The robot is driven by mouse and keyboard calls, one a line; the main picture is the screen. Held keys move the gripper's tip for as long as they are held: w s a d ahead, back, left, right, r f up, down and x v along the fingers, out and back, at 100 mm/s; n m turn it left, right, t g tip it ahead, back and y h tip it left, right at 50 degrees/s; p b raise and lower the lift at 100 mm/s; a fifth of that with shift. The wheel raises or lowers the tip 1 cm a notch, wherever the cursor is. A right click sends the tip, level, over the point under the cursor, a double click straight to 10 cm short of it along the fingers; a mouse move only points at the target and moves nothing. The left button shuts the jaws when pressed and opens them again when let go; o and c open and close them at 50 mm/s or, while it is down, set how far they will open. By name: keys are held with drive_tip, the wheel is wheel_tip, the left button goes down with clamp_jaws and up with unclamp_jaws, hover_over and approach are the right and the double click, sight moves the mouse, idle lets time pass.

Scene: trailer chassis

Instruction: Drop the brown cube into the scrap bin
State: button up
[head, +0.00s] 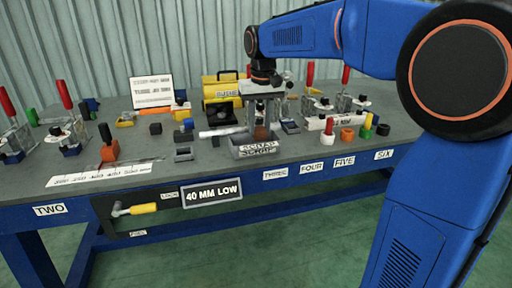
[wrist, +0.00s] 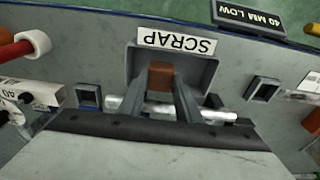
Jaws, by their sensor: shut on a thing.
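The brown cube (wrist: 160,78) is held between the two fingers of my gripper (wrist: 162,85) in the wrist view. In the head view the cube (head: 261,133) shows small between the fingers of my gripper (head: 263,128). The grey scrap bin (head: 255,150) stands near the table's front edge, labelled SCRAP. In the wrist view the scrap bin (wrist: 205,72) lies around and beneath the cube. The cube appears over the bin's opening; its exact height above the floor of the bin cannot be told. The bin's far interior is partly hidden by the fingers.
A white tube (head: 222,131) lies close behind and left of the bin. A small grey open box (head: 183,154) is left of it. A yellow case (head: 222,88) is behind.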

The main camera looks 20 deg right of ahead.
drive_tip(key=shift+f, duration=0.1)
drive_tip(key=o, duration=1.1)
drive_tip(key=shift+o, duration=0.2)
wheel_tip(320, 180, up, 17)
drive_tip(key=s, duration=0.2)
drive_tip(key=s+d+f+t, duration=0.1)
drive_tip(key=s+d+f, duration=0.2)
drive_tip(key=s+f, duration=1.2)
drive_tip(key=s+d+f+t, duration=0.2)
drive_tip(key=s+d+f, duration=0.2)
drive_tip(key=s+f, duration=1.1)
drive_tip(key=shift+s+f, duration=0.25)
drive_tip(key=shift+s, duration=0.35)
